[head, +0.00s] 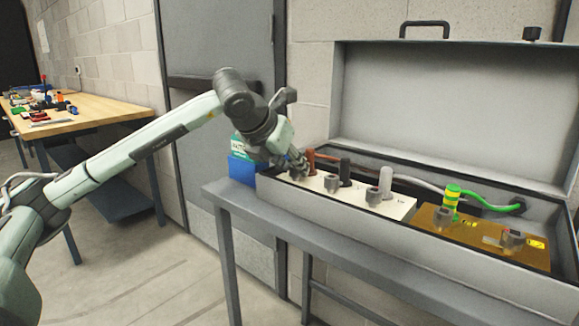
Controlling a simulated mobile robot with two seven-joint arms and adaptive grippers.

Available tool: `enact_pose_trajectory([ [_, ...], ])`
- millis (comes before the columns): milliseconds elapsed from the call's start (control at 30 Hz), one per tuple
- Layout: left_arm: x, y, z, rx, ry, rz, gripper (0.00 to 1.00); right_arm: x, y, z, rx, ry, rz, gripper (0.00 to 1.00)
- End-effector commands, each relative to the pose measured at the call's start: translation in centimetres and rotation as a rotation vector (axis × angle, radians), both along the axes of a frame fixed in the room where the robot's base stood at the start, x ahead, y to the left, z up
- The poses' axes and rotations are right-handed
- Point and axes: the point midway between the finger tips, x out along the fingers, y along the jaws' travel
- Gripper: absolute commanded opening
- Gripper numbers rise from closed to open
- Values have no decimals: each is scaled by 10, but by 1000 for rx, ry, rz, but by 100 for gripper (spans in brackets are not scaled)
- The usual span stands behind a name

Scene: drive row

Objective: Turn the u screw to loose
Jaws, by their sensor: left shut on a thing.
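The open terminal box (350,240) stands on a grey bench, with a row of dark grey screw knobs on a cream panel (400,210) and a brass-coloured panel (475,240). I take the leftmost knob, beside the brown cable end (311,160), as the u screw; its label is not readable. My left gripper (298,168) reaches down from the left and is shut on this screw, with its fingers hiding most of it. How far the screw is turned cannot be seen. My right gripper is not in view.
Other knobs (331,183) stand close to the right, by black (345,172) and grey (385,182) cable ends. A green-yellow cable end (452,200) is farther right. A blue bin (242,170) sits left of the box. The raised lid (450,110) stands behind.

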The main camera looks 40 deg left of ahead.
Motion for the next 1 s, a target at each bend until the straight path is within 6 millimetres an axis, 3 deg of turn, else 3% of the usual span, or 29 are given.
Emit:
enact_pose_trajectory([
  [500, 2, -8, 0, -4, 2, 335, 2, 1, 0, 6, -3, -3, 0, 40],
  [1000, 2, -7, -1, -2, 4, 397, 2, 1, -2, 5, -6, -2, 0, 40],
])
